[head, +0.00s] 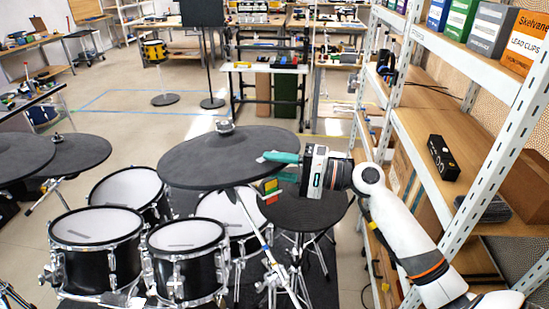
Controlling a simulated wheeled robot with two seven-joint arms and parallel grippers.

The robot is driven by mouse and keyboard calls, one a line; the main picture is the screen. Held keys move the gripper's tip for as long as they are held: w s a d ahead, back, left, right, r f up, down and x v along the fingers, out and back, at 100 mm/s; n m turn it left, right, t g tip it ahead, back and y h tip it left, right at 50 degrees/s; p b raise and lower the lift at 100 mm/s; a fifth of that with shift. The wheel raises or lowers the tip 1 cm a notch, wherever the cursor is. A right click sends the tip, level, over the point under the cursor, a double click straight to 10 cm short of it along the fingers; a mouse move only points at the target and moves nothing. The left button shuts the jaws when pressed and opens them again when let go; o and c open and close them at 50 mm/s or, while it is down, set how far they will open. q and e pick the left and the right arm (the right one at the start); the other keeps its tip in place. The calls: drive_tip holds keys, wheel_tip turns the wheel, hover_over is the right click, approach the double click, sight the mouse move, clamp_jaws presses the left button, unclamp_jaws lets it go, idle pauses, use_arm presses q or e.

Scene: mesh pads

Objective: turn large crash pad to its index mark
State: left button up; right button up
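The large crash pad (215,160) is a dark round disc on a stand in the middle of the head view, slightly tilted, with a grey knob (225,127) at its centre top. My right gripper (282,166) is at the pad's right rim. One teal finger lies over the top of the rim and the other shows below it. I cannot tell whether they press on the rim. A small red, yellow and green block (270,190) shows just under the rim, near the fingers. I cannot make out an index mark. My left gripper is not in view.
Drums (97,228) stand in front and left of the pad. Two more dark pads (75,155) are at the left. A dark round seat or pad (310,212) is below my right gripper. White shelving (405,125) with boxes stands close on the right.

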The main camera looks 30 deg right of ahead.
drive_tip(key=shift+w+a, duration=0.15)
clamp_jaws()
drive_tip(key=p, duration=0.1)
drive_tip(key=a+t+h+p, duration=0.1)
drive_tip(key=shift+s+a+r+m+p, duration=0.2)
drive_tip(key=shift+r+m+p, duration=0.05)
drive_tip(key=shift+m+p, duration=0.15)
drive_tip(key=shift+a+t+h+p, duration=0.3)
drive_tip(key=shift+a+h+p, duration=0.1)
drive_tip(key=shift+a+h, duration=0.1)
drive_tip(key=shift+d+f+m, duration=0.1)
drive_tip(key=shift+f+m, duration=0.1)
drive_tip(key=shift+m, duration=0.1)
unclamp_jaws()
